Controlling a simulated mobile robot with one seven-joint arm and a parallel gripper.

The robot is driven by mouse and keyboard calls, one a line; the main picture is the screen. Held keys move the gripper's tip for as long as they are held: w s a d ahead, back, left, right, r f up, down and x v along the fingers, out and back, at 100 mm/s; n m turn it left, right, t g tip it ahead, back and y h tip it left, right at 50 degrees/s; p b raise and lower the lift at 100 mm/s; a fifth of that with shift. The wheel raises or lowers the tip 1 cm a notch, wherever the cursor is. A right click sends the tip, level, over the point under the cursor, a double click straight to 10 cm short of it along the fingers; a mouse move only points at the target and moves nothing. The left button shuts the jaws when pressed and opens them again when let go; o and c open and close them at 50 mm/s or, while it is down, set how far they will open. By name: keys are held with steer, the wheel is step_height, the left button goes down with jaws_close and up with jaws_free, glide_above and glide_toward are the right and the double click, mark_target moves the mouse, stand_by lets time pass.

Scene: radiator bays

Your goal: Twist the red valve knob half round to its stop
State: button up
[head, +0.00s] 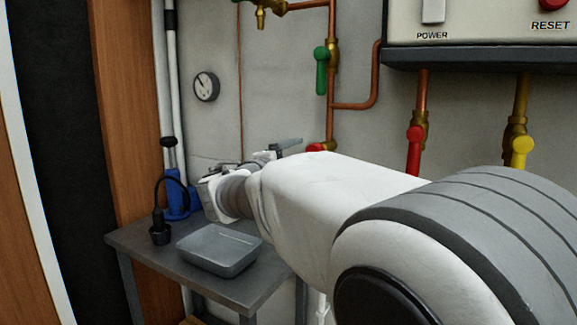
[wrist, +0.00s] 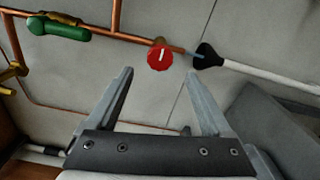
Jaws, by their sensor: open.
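The red valve knob (wrist: 159,58) is round with a ribbed rim and a white mark that points nearly straight up in the wrist view. It sits on a copper pipe at the wall. In the head view a red part (head: 316,147), likely this knob, shows just above my arm, partly hidden. My gripper (wrist: 160,73) is open and empty. Its two fingers point toward the wall, and the knob appears between and just beyond the fingertips, apart from them. In the head view my gripper (head: 284,148) is mostly hidden behind my arm.
A black funnel-shaped end (wrist: 208,57) on a white tube is right of the knob. A grey tray (head: 219,249) stands on a metal table (head: 143,242) below.

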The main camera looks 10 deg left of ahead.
steer(key=v, duration=0.6)
steer(key=shift+d, duration=0.15)
steer(key=s+d+f+m+g, duration=0.2)
steer(key=s+d+f+g, duration=0.1)
steer(key=d, duration=0.5)
steer(key=s+d+f+m+g, duration=0.3)
steer(key=d, duration=0.4)
steer(key=s+d+f+m+g, duration=0.2)
steer(key=s+d+f+g, duration=0.1)
steer(key=d, duration=0.5)
steer(key=s+d+f+m+g+y, duration=0.1)
steer(key=s+f+m+y, duration=0.3)
steer(key=s, duration=0.5)
steer(key=s+d+f+m+g+y, duration=0.1)
steer(key=s+d+f+m+y, duration=0.1)
steer(key=s+f+m, duration=0.6)
step_height(320, 180, up, 23)
steer(key=s+n+p, duration=0.2)
steer(key=n+p, duration=0.1)
steer(key=p, duration=1.9)
steer(key=shift+a, duration=0.35)
